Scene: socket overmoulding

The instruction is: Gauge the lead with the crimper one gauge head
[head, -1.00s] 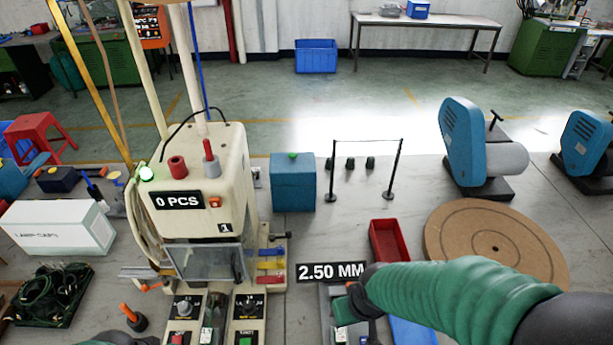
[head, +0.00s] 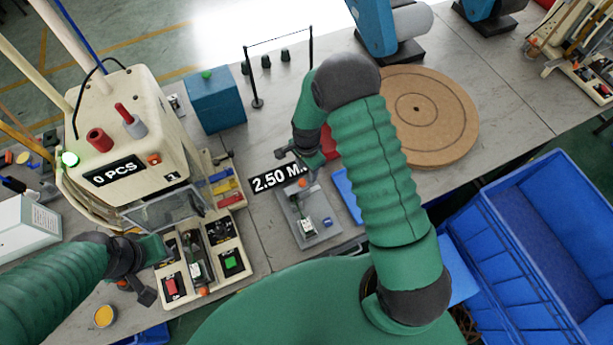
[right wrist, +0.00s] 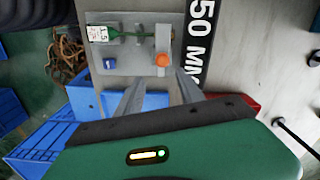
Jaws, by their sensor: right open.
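The gauge head (head: 318,236) is a grey plate on the bench beside crimper one (head: 112,125), with a 2.50 MM sign (head: 275,178) at its far end. In the right wrist view, a short green lead (right wrist: 128,35) with a white tag (right wrist: 97,33) lies on the gauge plate (right wrist: 128,62), its far end at a small block near an orange knob (right wrist: 162,59). My right gripper (right wrist: 158,88) is open and empty, its fingertips close to the knob. My left gripper (head: 150,284) is at the left of crimper one's control panel; its jaws are unclear.
Crimper one shows 0 PCS and a green lamp (head: 69,159). A teal box (head: 215,100), a thin black stand (head: 256,88) and a round brown board (head: 455,120) stand behind. Blue crates (head: 520,270) are at the right, off the bench edge.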

